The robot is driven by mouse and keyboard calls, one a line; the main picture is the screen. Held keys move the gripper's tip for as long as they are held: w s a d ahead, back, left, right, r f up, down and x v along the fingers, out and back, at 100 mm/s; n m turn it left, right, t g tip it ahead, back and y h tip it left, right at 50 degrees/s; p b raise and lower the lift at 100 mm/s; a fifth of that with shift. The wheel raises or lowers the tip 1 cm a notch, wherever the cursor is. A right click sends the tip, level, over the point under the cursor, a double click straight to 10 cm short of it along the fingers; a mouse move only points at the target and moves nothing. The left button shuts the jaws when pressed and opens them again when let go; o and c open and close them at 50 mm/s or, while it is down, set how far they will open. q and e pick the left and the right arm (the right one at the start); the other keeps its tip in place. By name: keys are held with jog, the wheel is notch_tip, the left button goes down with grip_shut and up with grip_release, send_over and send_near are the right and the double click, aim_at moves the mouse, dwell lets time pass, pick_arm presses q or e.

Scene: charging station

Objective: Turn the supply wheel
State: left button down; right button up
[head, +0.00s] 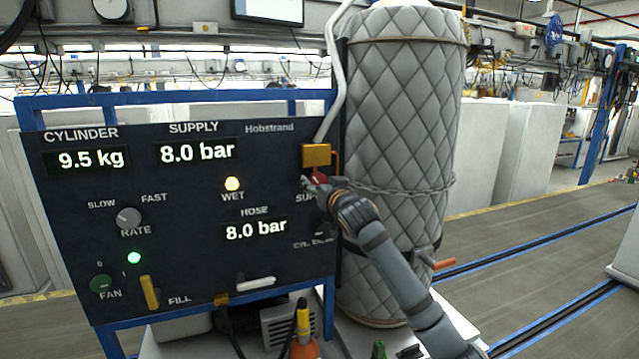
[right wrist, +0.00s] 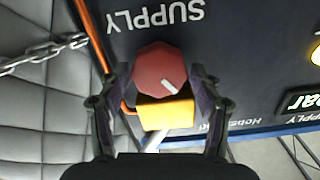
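The supply wheel is a red, many-sided knob with a white mark; it shows in full in the right wrist view (right wrist: 160,72) and only partly in the head view (head: 320,176), behind my right gripper. My right gripper (head: 314,186) is at the panel's right edge. In the right wrist view its fingers (right wrist: 161,78) stand apart, one on each side of the wheel, close to its rim. I see no clear grip on it. The white mark points toward the lower right there. The supply display (head: 197,151) reads 8.0 bar. My left gripper is out of view.
A yellow block (head: 316,155) with an orange pipe sits right by the wheel. A quilted grey cylinder (head: 403,130) with a chain (head: 400,191) stands close on the right. The dark panel (head: 180,220) carries a rate knob (head: 129,217), fan knob (head: 101,284) and yellow fill lever (head: 149,292).

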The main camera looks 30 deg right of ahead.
jog(key=c, duration=0.7)
jog(key=shift+n, duration=0.3)
jog(key=n+p, duration=0.2)
jog(key=n, duration=0.2)
jog(key=shift+n, duration=0.3)
jog(key=shift+w+a+f+n, duration=0.1)
jog(key=shift+a+n, duration=0.05)
jog(key=shift+n, duration=2.55)
jog(key=o, duration=1.1)
jog(key=shift+n, duration=0.3)
